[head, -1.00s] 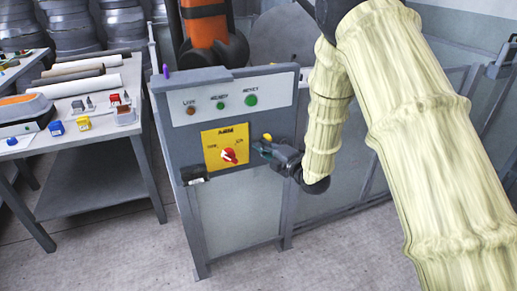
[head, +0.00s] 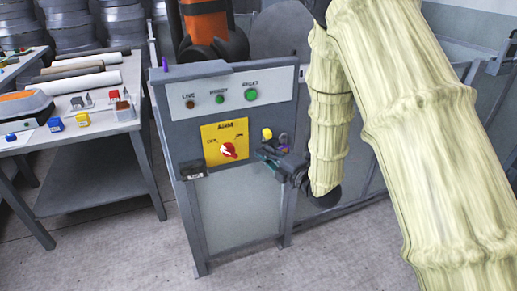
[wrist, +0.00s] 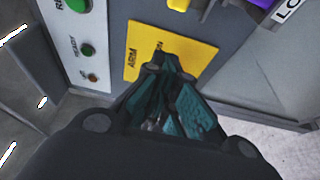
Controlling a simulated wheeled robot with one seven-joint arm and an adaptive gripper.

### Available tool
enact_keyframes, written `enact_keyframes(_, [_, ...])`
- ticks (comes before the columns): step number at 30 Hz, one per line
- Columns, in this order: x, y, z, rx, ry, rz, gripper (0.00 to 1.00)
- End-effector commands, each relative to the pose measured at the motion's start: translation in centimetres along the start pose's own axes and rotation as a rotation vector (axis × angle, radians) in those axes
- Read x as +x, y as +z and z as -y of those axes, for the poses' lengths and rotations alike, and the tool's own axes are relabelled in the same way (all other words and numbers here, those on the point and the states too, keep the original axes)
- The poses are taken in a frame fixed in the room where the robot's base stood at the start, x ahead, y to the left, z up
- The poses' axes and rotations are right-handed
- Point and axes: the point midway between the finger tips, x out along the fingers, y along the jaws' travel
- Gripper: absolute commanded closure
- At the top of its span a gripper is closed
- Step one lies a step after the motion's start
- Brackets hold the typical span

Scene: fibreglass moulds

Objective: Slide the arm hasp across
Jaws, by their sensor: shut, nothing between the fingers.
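The grey control cabinet has a yellow plate marked ARM (head: 213,137) with a red rotary switch (head: 228,151) on it. The plate also shows in the wrist view (wrist: 138,42), where my fingers hide the switch. Just right of the plate is a yellow piece (head: 267,133), with a small purple part (head: 284,148) by it. I cannot tell which part there is the hasp. My gripper (head: 262,156) is shut and empty, just right of the plate and below the yellow piece. In the wrist view its fingertips (wrist: 165,65) overlap the plate; contact is unclear.
Above the plate is a white strip with LIVE, READY and RESET lamps (head: 251,95). A small black item (head: 193,170) sits on the cabinet at lower left. A workbench (head: 130,116) with tools stands left. Floor in front is clear.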

Motion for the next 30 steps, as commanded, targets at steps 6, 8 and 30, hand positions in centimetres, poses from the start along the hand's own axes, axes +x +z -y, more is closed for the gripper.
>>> enact_keyframes(6, [-2.2, 0.1, 0.1, 0.001, -0.001, 0.002, 1.00])
enact_keyframes(8, [-2.4, 0.1, 0.1, 0.001, -0.001, 0.002, 1.00])
enact_keyframes(30, [-8.8, 0.7, 11.5, 0.478, -0.287, 0.250, 1.00])
